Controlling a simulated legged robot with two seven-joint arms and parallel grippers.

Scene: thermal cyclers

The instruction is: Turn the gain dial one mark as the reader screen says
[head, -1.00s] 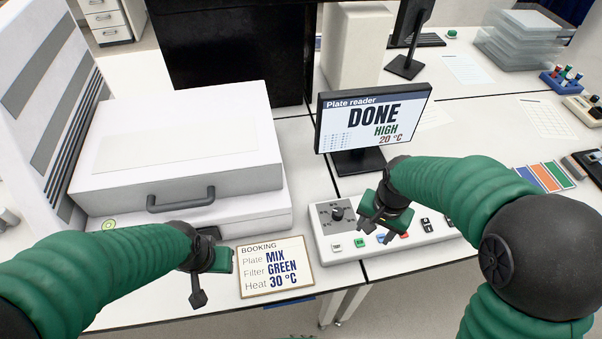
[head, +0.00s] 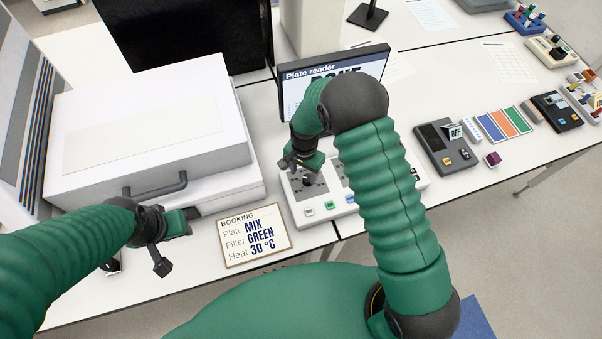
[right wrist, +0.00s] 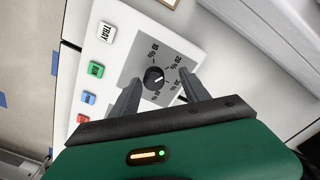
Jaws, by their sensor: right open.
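The gain dial (right wrist: 153,77) is a round black knob on a grey square of the white control panel, with small numbered marks around it. In the right wrist view it lies between the two fingers of my right gripper (right wrist: 160,80), which are open and apart. I cannot tell how deep they reach. In the head view my right gripper (head: 302,163) is over the dial's grey square (head: 322,188). The reader screen (head: 292,83) shows "Plate reader"; my right arm hides most of its text. My left gripper (head: 172,240) is near the booking card, its jaws unclear.
The booking card (head: 255,236) reads MIX, GREEN, 30 °C. Colored buttons, including a green one (right wrist: 96,70), sit beside the dial. The white plate reader (head: 150,130) stands left. Small devices (head: 445,147) and color strips (head: 502,123) lie right.

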